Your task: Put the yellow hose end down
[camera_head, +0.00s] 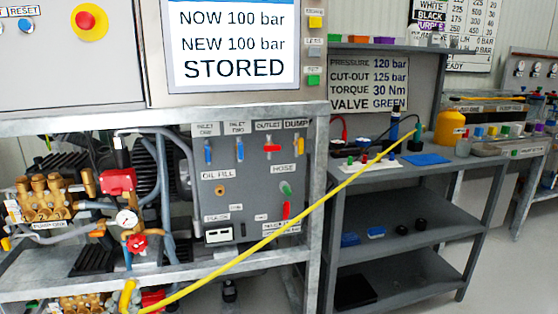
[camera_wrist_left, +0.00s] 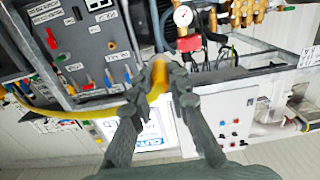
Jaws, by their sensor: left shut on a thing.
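The yellow hose (camera_head: 300,215) runs taut across the head view, from the right-hand workbench down to the lower left. Its lower part curves up near a yellow piece (camera_head: 128,296) in front of the pump frame. In the left wrist view the hose (camera_wrist_left: 60,113) comes in from the left to my left gripper (camera_wrist_left: 160,76). The gripper's dark fingers are shut around the yellow hose end (camera_wrist_left: 157,82), which is held in the air. The fingers hide part of the end. My right gripper is in neither view.
The pump frame (camera_head: 160,119) carries a valve panel (camera_head: 250,185) and brass pump (camera_head: 45,195). A grey workbench (camera_head: 410,175) at right holds a yellow bottle (camera_head: 449,127), blue mat (camera_head: 427,159) and small parts. Its lower shelves have free room; open floor lies further right.

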